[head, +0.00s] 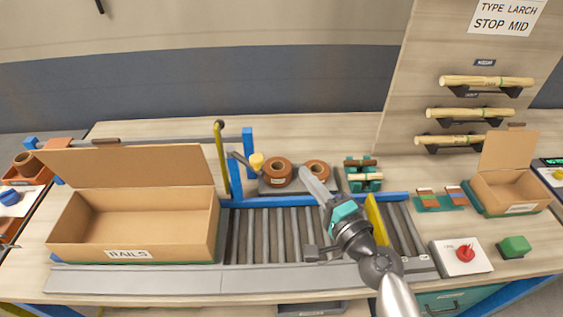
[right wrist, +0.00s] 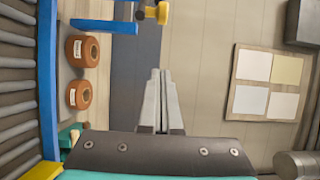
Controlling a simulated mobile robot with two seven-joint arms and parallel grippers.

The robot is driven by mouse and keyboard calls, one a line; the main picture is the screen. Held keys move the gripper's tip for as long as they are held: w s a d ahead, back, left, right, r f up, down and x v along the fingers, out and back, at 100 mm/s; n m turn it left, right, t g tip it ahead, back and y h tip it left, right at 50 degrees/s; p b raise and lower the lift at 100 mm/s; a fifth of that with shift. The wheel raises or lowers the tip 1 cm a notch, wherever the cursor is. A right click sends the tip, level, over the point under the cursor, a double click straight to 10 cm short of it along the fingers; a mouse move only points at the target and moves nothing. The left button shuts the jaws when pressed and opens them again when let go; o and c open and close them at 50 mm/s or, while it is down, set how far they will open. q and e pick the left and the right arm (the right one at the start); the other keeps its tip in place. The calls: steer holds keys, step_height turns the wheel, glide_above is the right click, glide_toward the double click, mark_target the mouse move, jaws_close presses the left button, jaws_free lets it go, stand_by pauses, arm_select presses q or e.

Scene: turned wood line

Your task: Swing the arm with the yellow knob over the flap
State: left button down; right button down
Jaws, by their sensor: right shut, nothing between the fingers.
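The yellow knob (head: 256,161) sits on a short swing arm beside a blue post, behind the roller conveyor. The brown flap (head: 130,165) stands raised at the back of the open carton labelled RAILS (head: 75,245), left of the knob. My right gripper (head: 308,172) is shut and empty above the conveyor, right of the knob and apart from it. Its closed fingers (right wrist: 160,78) show in the right wrist view. My left gripper is not in view.
A yellow-green upright (head: 221,165) rises between carton and knob. A yellow plate (head: 375,220) crosses the conveyor rollers (head: 275,235). The open carton looks empty.

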steer(key=w+a+p, duration=0.2)
steer(key=w+a, duration=0.4)
steer(key=a, duration=0.1)
stand_by(0.5)
steer(key=shift+s, duration=0.1)
